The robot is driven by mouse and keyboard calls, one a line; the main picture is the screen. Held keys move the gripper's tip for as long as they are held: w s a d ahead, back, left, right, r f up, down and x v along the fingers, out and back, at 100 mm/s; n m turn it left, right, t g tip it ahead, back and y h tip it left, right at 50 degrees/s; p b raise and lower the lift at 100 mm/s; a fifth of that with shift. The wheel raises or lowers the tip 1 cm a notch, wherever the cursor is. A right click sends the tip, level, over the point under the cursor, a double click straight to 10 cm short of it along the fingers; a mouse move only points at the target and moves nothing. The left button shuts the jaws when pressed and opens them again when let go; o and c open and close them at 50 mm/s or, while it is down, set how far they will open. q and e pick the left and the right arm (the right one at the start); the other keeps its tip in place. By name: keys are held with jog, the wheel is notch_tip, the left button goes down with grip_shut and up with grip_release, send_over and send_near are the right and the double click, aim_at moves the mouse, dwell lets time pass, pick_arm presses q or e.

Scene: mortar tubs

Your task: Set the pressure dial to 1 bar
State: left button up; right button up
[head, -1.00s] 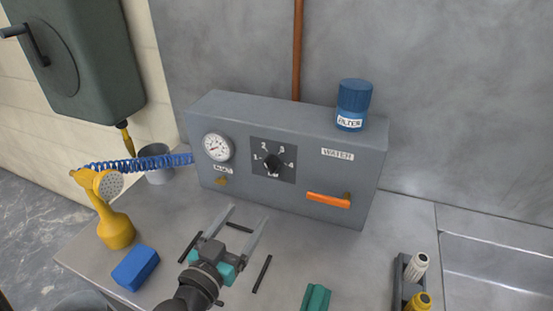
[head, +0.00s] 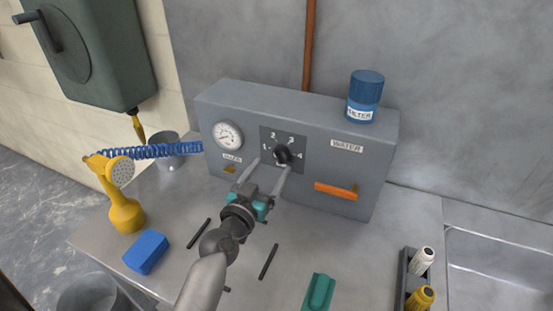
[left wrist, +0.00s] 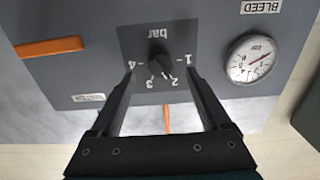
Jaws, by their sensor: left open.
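The pressure dial (head: 283,154) is a black knob on a dark square plate numbered 1 to 4, on the front of a grey box (head: 225,100). In the left wrist view the dial (left wrist: 160,66) appears upside down, with "bar" on its plate; its pointer seems to lie toward 2, but this is hard to read. My left gripper (head: 271,165) is open and empty in front of the dial. In the left wrist view its fingers (left wrist: 160,72) appear on either side of the knob, with gaps; contact is not visible. My right gripper is out of view.
A round gauge (head: 228,134) sits left of the dial, above a small brass part. An orange handle (head: 336,191) is at the lower right under "WATER". A blue filter (head: 365,96) stands on the box.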

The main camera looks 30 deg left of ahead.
aim_at(277, 160)
pick_arm(q)
jog(key=shift+w+a, duration=0.15)
jog(key=shift+w, duration=2.1)
grip_shut()
